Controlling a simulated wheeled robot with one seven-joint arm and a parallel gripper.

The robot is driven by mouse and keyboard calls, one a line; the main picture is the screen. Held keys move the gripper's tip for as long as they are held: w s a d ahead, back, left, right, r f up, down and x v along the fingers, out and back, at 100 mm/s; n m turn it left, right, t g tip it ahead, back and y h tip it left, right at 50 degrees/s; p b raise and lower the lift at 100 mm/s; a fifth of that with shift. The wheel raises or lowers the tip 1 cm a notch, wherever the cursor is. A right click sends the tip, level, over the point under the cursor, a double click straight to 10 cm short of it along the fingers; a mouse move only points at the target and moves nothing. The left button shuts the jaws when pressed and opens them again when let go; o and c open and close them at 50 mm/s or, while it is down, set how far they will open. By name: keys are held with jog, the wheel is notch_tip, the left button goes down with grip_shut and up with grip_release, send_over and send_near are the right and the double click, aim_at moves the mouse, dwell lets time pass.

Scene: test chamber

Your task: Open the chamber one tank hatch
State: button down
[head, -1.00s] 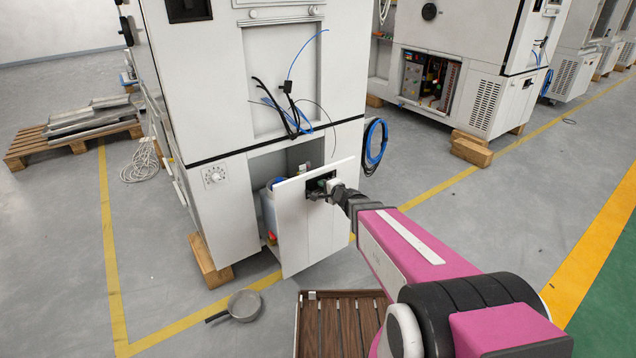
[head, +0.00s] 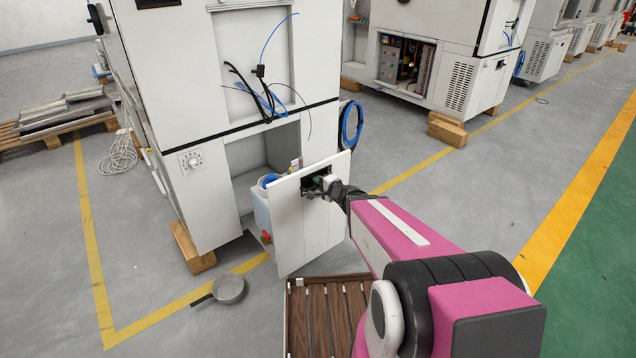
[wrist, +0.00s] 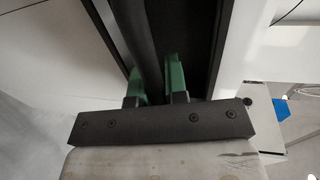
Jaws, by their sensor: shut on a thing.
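The tank hatch (head: 290,232) is a white panel on the lower front of the chamber (head: 205,212). It stands swung out from the cabinet, with the dark compartment (head: 262,152) showing behind it. My gripper (head: 322,187) is at the dark recess (head: 312,183) near the hatch's upper edge. In the wrist view my two green fingers (wrist: 161,78) reach into a dark slot and are shut on the hatch handle, whose grip is mostly hidden. A whitish tank (head: 262,212) with a blue cap and a red tap stands partly hidden behind the hatch.
A grey pan (head: 229,289) lies on the floor left of the hatch. A brown slatted pallet (head: 318,318) lies below the arm. Wooden blocks (head: 190,248) support the chamber. A blue hose coil (head: 350,125) hangs at its right. The floor beyond the yellow line at right is clear.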

jog(key=c, duration=1.4)
grip_release()
jog(key=v, duration=1)
jog(key=shift+s+d, duration=0.2)
jog(key=shift+s, duration=0.1)
